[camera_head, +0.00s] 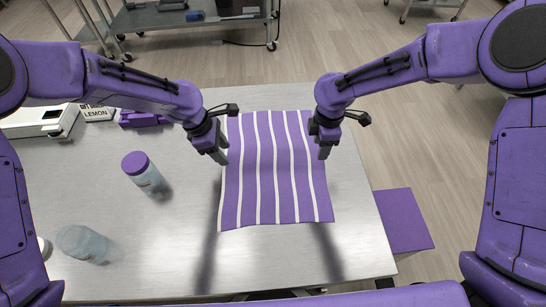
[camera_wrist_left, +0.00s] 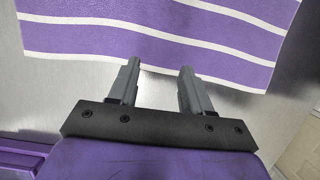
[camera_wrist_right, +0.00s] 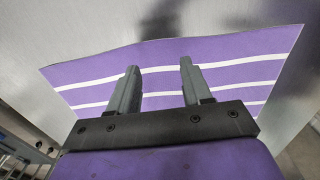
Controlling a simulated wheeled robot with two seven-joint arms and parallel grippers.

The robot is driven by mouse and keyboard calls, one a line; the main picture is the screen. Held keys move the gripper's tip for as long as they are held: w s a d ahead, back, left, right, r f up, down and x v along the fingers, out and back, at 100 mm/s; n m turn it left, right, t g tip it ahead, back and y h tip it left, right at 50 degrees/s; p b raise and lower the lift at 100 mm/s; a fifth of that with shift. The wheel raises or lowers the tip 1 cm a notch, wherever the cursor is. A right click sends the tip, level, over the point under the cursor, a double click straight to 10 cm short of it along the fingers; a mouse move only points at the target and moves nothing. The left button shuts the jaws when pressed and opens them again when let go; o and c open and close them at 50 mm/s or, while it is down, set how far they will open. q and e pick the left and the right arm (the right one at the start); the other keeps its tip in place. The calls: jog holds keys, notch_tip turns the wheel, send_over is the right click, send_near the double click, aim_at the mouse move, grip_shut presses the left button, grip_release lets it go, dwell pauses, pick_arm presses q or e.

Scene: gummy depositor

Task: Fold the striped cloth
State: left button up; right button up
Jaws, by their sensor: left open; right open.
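The striped cloth (camera_head: 275,185), purple with white stripes, lies spread out and unfolded on the metal table, slightly wavy. My left gripper (camera_head: 222,158) is open at the cloth's left edge toward the far side. In the left wrist view the open fingers (camera_wrist_left: 158,75) point at the cloth's edge (camera_wrist_left: 150,45), with nothing between them. My right gripper (camera_head: 324,152) is open at the cloth's right edge toward the far side. In the right wrist view its empty fingers (camera_wrist_right: 158,75) lie over the cloth (camera_wrist_right: 225,50). Contact with the cloth cannot be told.
A purple-lidded jar (camera_head: 143,172) and a clear jar (camera_head: 82,243) stand on the table (camera_head: 150,270) left of the cloth. A white device (camera_head: 40,122), a LEMON box (camera_head: 98,113) and a purple object (camera_head: 143,118) sit at the far left. The table's front is clear.

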pick_arm(q)
jog(key=f, duration=0.3)
jog(key=shift+w+d+f, duration=0.1)
jog(key=shift+w+f, duration=0.2)
jog(key=shift+f, duration=0.1)
pick_arm(e)
jog(key=f, duration=0.4)
jog(key=shift+w+d, duration=0.1)
jog(key=shift+w, duration=0.15)
pick_arm(q)
jog(key=shift+f, duration=0.1)
jog(key=shift+s, duration=0.15)
pick_arm(e)
jog(key=shift+s, duration=0.1)
jog(key=shift+f, duration=0.1)
pick_arm(q)
grip_shut()
pick_arm(e)
grip_shut()
